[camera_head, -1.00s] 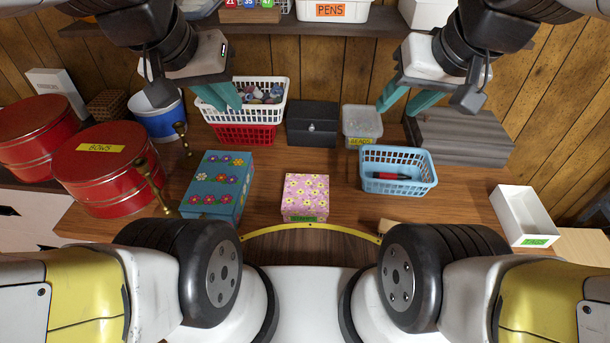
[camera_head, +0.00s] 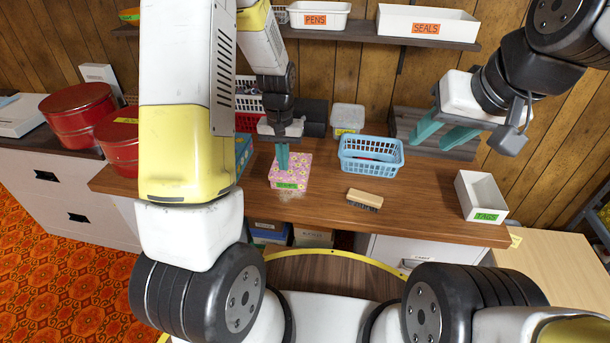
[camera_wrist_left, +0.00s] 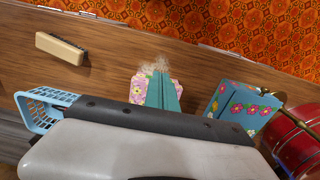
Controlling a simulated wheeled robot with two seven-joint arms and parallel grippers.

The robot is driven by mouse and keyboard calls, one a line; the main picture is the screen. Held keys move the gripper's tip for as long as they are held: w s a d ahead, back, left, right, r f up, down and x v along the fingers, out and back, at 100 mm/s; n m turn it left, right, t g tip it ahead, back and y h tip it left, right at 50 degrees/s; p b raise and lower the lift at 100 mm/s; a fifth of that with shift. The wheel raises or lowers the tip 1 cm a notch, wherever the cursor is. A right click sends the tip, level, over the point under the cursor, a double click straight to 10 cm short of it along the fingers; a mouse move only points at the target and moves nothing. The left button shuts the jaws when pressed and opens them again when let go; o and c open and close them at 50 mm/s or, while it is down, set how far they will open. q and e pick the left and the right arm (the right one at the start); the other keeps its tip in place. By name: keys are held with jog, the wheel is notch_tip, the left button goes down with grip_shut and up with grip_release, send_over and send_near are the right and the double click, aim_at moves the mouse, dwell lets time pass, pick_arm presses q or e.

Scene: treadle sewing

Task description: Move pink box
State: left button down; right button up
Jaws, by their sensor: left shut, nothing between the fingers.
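The pink flowered box (camera_head: 302,165) with a green label stands on the wooden table, left of the blue basket. It also shows in the left wrist view (camera_wrist_left: 138,90), partly hidden behind the fingers. My left gripper (camera_head: 283,165) points down over the left part of the box. Its teal fingers are together with nothing between them; I cannot tell whether they touch the box. My right gripper (camera_head: 440,134) is high at the right, its fingers apart and empty, far from the box.
A blue basket (camera_head: 371,168) stands right of the box. A wooden brush (camera_head: 364,199) lies nearer the front edge. A fuzzy patch (camera_head: 291,205) lies in front of the box. A white tray (camera_head: 480,194) is at the right. My left arm hides much of the teal flowered box (camera_wrist_left: 241,105).

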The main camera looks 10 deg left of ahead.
aim_at(291, 171)
pick_arm(q)
jog(key=f, duration=1.1)
jog(key=shift+s+d+f, duration=0.1)
jog(key=shift+s+d, duration=0.1)
jog(key=shift+s, duration=0.05)
jog(key=w, duration=0.3)
jog(key=shift+w+f, duration=0.15)
jog(key=shift+w, duration=0.45)
